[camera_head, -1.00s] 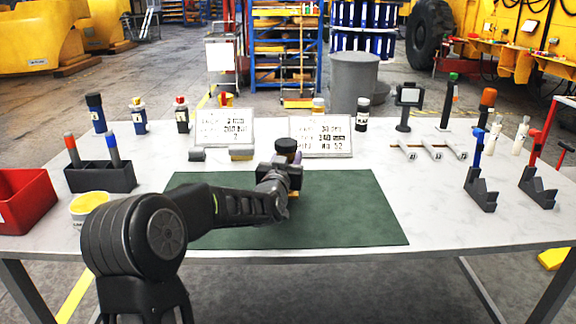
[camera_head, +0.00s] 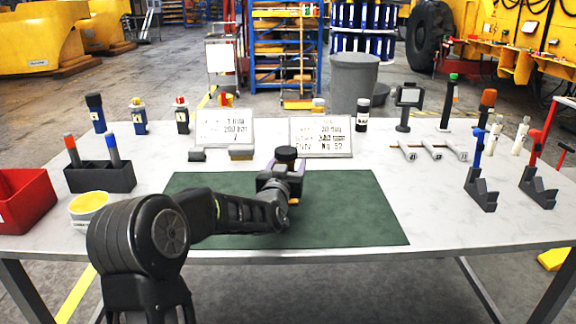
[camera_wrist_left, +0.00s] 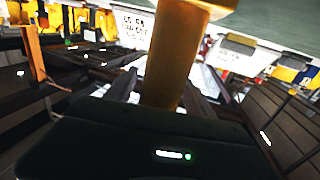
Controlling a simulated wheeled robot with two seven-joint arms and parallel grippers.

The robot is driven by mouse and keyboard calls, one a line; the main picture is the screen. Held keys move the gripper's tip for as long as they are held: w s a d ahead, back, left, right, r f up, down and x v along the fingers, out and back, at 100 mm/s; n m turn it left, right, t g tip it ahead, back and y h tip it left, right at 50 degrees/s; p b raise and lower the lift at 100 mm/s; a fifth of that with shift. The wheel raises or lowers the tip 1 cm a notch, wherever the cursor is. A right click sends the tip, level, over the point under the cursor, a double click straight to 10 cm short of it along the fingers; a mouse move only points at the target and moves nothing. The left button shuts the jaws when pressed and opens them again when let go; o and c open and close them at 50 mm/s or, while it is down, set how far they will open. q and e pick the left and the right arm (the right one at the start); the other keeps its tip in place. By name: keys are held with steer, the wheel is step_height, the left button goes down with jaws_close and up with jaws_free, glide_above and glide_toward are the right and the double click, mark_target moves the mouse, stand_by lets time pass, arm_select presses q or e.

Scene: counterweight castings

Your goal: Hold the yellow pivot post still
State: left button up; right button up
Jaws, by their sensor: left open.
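The yellow pivot post (camera_wrist_left: 178,50) shows as a thick orange-yellow column in the left wrist view, rising between the fingers of my left gripper (camera_wrist_left: 160,92). The fingers are apart, one on each side of it; I cannot tell whether either touches. In the head view my left gripper (camera_head: 282,180) is over the middle of the green mat, and the arm hides most of the post. Only a small orange-yellow bit shows below the gripper there. A dark round piece (camera_head: 286,154) stands just above the gripper; I cannot tell what it belongs to. My right gripper is out of view.
The green mat (camera_head: 360,215) is clear around the gripper. Two sign plates (camera_head: 321,137) stand behind it. A black holder (camera_head: 100,177), a yellow-topped tub (camera_head: 89,203) and a red bin (camera_head: 25,200) are at left. Dark stands (camera_head: 481,190) and grey T-shaped pieces (camera_head: 435,151) are at right.

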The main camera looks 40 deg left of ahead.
arm_select(q)
steer(key=shift+r, duration=0.1)
steer(key=v, duration=1.2)
steer(key=shift+b, duration=0.45)
